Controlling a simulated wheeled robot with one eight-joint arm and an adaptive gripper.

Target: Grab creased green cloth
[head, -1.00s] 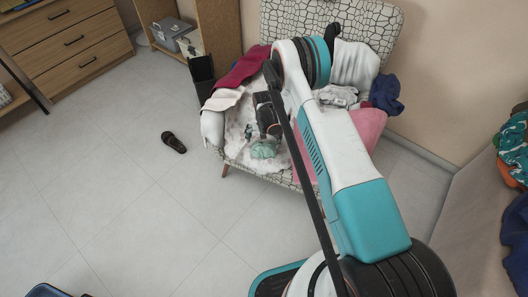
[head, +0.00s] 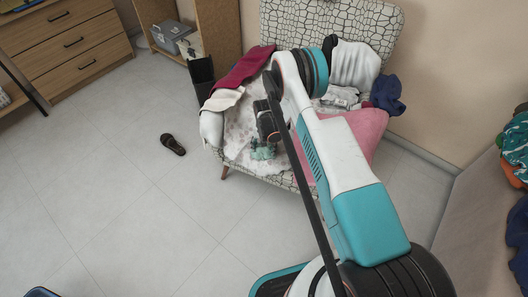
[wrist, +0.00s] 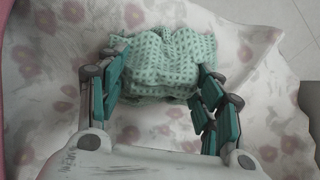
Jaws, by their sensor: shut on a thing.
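The creased green cloth (head: 263,152) is a small crumpled piece near the front edge of the armchair seat. In the wrist view the green cloth (wrist: 160,62) shows a pattern of small dark marks and folds. My gripper (wrist: 160,78) has one teal finger on each side of it and is shut on the cloth, which bunches between the fingers. In the head view my gripper (head: 265,135) is low at the seat, directly above the cloth. A pale floral fabric (wrist: 60,105) lies beneath it.
The armchair (head: 355,18) also bears a dark red cloth (head: 240,70), a pink cloth (head: 366,128), a white cloth (head: 354,64) and a navy cloth (head: 387,94). A dark shoe (head: 172,144) lies on the floor at left. The tiled floor around it is mostly clear.

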